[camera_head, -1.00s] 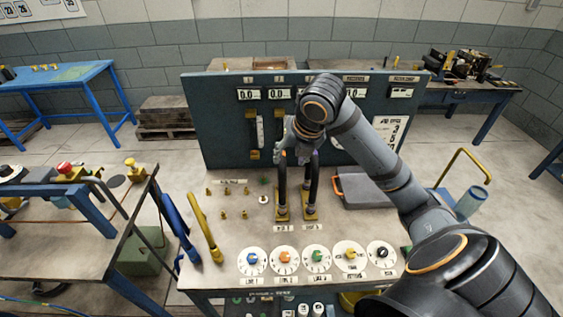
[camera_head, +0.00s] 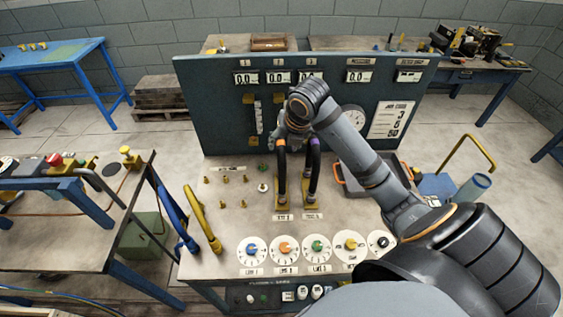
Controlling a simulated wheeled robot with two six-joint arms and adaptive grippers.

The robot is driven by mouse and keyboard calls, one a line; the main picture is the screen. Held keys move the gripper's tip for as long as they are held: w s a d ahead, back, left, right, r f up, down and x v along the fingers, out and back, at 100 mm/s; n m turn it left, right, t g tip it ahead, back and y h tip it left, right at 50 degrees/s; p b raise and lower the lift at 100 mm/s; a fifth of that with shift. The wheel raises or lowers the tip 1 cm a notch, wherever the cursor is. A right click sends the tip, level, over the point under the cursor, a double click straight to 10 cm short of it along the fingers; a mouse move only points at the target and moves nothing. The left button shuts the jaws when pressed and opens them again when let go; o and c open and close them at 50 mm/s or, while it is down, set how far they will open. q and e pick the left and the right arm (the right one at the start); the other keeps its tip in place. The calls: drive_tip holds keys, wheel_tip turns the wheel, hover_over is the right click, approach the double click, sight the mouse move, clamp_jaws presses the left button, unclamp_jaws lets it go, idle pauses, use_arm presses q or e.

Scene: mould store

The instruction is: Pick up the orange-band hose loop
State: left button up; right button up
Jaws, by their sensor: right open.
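The orange-band hose loop (camera_head: 281,172) is a black hose with an orange band near its top. It stands upright from a brass base plate on the grey bench top (camera_head: 225,230). A similar black hose with a purple band (camera_head: 314,172) stands just to its right. My right gripper (camera_head: 291,141) is open at the upper ends of the two hoses, close to the orange band. The gripper and wrist cover the hose tops, so I cannot tell whether the fingers touch or surround the orange-band hose. My left gripper is out of view.
A dark upright panel (camera_head: 220,110) with displays stands behind the hoses. Numbered dials (camera_head: 285,249) line the bench front. Small brass pegs (camera_head: 225,180) and blue and yellow handles (camera_head: 200,218) lie left.

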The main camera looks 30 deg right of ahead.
sight(282, 145)
drive_tip(key=x, duration=0.3)
drive_tip(key=shift+w+f+p, duration=0.25)
drive_tip(key=shift+p, duration=0.05)
drive_tip(key=shift+r, duration=0.1)
clamp_jaws()
